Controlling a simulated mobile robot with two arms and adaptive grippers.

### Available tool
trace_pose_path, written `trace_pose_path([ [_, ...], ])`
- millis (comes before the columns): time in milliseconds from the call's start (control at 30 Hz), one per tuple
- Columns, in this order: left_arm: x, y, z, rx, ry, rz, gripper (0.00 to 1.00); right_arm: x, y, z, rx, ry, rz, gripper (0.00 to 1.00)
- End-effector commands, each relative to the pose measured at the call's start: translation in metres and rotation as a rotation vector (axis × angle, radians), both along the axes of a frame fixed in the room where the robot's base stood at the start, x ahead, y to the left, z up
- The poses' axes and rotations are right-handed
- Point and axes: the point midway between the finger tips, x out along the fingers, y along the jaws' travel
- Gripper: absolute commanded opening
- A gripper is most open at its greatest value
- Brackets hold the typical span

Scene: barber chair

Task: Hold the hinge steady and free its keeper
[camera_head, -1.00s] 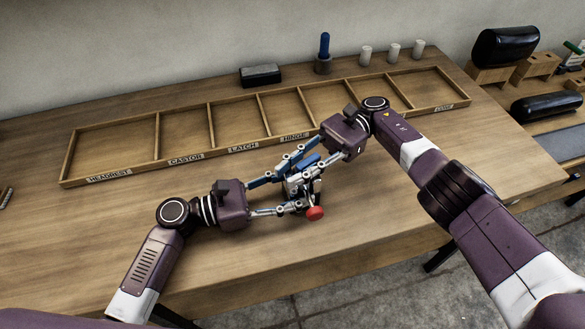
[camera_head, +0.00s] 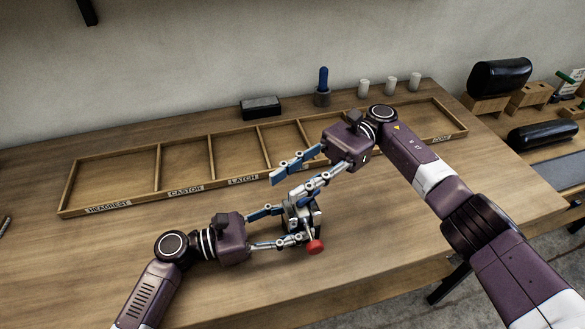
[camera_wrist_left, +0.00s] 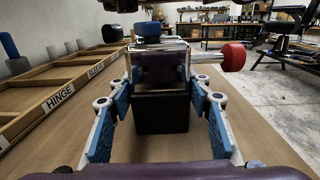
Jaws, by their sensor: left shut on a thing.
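My left gripper (camera_head: 282,228) is shut on the hinge (camera_head: 301,213), a grey metal piece with a red-ended pin (camera_head: 315,246) sticking out towards the front right. In the left wrist view the hinge (camera_wrist_left: 160,55) sits between the two blue-padded fingers, with a dark block below and the red knob (camera_wrist_left: 232,56) at its right. My right gripper (camera_head: 281,186) is just above and behind the hinge, its blue-padded fingers spread with nothing seen between them. Its lower finger overlaps the top of the hinge; I cannot tell if they touch. Which part is the keeper is unclear.
A wooden compartment tray (camera_head: 120,207) with labels lies behind the grippers. Behind it stand a black block (camera_head: 261,107), a blue-handled tool in a holder (camera_head: 322,88) and white cups (camera_head: 390,84).

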Motion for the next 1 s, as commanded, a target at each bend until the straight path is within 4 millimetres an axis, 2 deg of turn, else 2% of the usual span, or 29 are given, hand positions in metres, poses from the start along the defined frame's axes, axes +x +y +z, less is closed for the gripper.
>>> trace_pose_path([
  [100, 0.0, 0.0, 0.0, -0.001, 0.001, -0.001, 0.01, 0.0, 0.0, 0.017, 0.0, -0.001, -0.001, 0.3],
  [200, 0.0, 0.0, 0.0, -0.001, 0.001, -0.001, 0.01, 0.0, 0.0, 0.026, -0.001, -0.001, -0.001, 0.3],
  [667, 0.0, 0.0, 0.0, -0.001, 0.001, -0.001, 0.01, 0.0, 0.0, 0.031, -0.013, 0.005, 0.0, 0.3],
  [833, 0.0, 0.0, 0.0, -0.001, 0.0, -0.001, 0.01, 0.001, 0.001, 0.032, -0.135, 0.062, 0.006, 0.3],
  [1000, 0.0, 0.0, 0.0, -0.001, 0.0, -0.001, 0.01, 0.003, 0.001, 0.034, -0.388, 0.18, -0.01, 0.3],
])
